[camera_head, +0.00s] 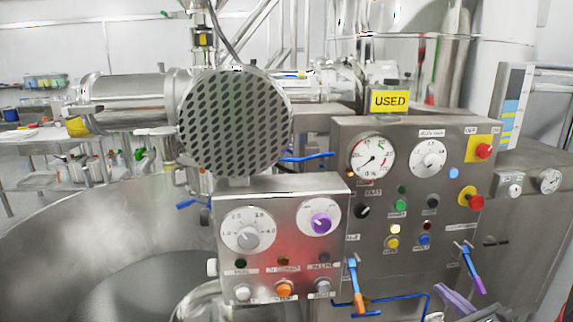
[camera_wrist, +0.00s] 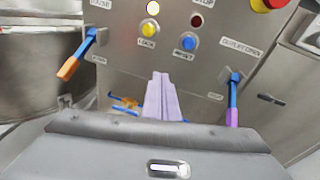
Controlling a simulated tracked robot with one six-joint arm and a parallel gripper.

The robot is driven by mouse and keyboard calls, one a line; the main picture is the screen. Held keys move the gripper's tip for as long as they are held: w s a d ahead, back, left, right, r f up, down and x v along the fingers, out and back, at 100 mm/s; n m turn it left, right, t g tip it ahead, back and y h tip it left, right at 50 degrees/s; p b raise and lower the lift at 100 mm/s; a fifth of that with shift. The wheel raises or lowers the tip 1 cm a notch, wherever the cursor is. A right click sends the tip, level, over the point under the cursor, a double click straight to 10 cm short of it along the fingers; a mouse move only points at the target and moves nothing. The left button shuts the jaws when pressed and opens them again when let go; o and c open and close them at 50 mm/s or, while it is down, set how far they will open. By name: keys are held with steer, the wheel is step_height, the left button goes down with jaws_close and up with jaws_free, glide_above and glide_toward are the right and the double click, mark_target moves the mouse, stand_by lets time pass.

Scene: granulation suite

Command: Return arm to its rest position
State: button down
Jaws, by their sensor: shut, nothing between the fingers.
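My gripper (camera_wrist: 161,76) shows in the wrist view as two pale lilac fingers pressed together, with nothing between them. It points toward the steel control panel (camera_wrist: 125,45), below the yellow and blue buttons. It appears between a blue-and-orange lever (camera_wrist: 78,56) on the left and a blue-and-purple lever (camera_wrist: 233,100) on the right. No contact with either lever shows. In the head view, lilac parts that look like my gripper (camera_head: 455,302) show at the bottom edge, below the purple-tipped lever (camera_head: 470,268); the rest of the arm is mostly out of frame.
A smaller control box (camera_head: 285,190) with dials stands left of the main panel. A large steel bowl (camera_head: 70,235) fills the lower left. Red knobs (camera_head: 484,151) project at the panel's right. Blue piping (camera_wrist: 125,108) runs low near the fingers.

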steer(key=s+a+f+n+g+y, duration=0.2)
steer(key=s+a+n+g, duration=0.45)
steer(key=a+n, duration=0.35)
steer(key=s+a+f+n+g+y, duration=0.1)
steer(key=s+a+n+g+y, duration=0.1)
steer(key=s+a+n+g, duration=0.65)
steer(key=s+a+r+n+t+h, duration=0.4)
steer(key=s+a+r+n+h, duration=0.2)
steer(key=a+r+n, duration=0.5)
steer(key=s+r+n, duration=0.1)
steer(key=n, duration=0.2)
steer(key=shift+r+h, duration=0.3)
steer(key=shift+h, duration=0.1)
steer(key=c, duration=2.5)
jaws_free()
steer(key=shift+c, duration=0.2)
